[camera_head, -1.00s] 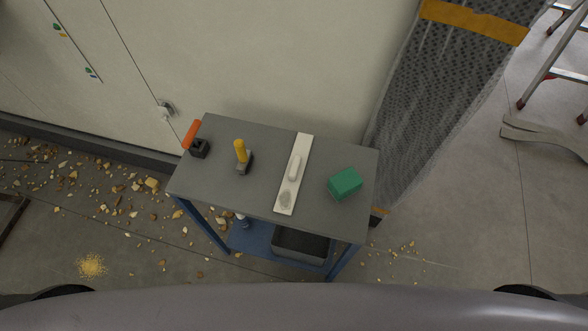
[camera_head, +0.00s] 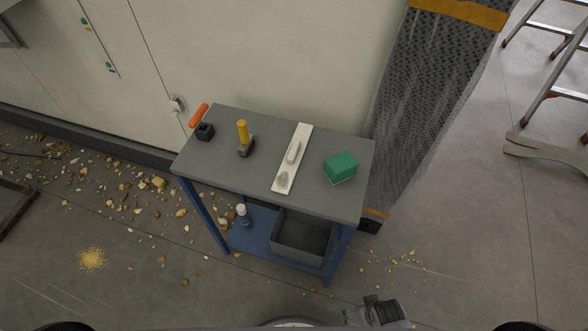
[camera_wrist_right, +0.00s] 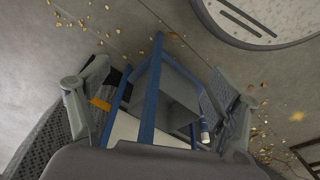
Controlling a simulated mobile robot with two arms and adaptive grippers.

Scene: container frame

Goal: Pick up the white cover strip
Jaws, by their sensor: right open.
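The white cover strip (camera_head: 287,172) lies flat on the grey top of the blue cart, running from the back edge towards the front. A raised pale piece like a handle and a grey patch show on it. My right gripper (camera_head: 380,312) shows only in part at the bottom edge of the head view, in front of the cart and well apart from the strip. In the right wrist view its fingers are spread wide and empty (camera_wrist_right: 172,88), facing the cart's blue frame (camera_wrist_right: 152,90). The strip cannot be made out there. My left gripper is not in view.
On the cart top (camera_head: 230,170) are a green block (camera_head: 340,167), a yellow-handled tool (camera_head: 243,134), a black holder (camera_head: 205,131) and an orange handle (camera_head: 199,115). A grey bin (camera_head: 302,240) and a bottle (camera_head: 242,215) stand below. A cabinet (camera_head: 260,50) rises behind; rubble litters the floor.

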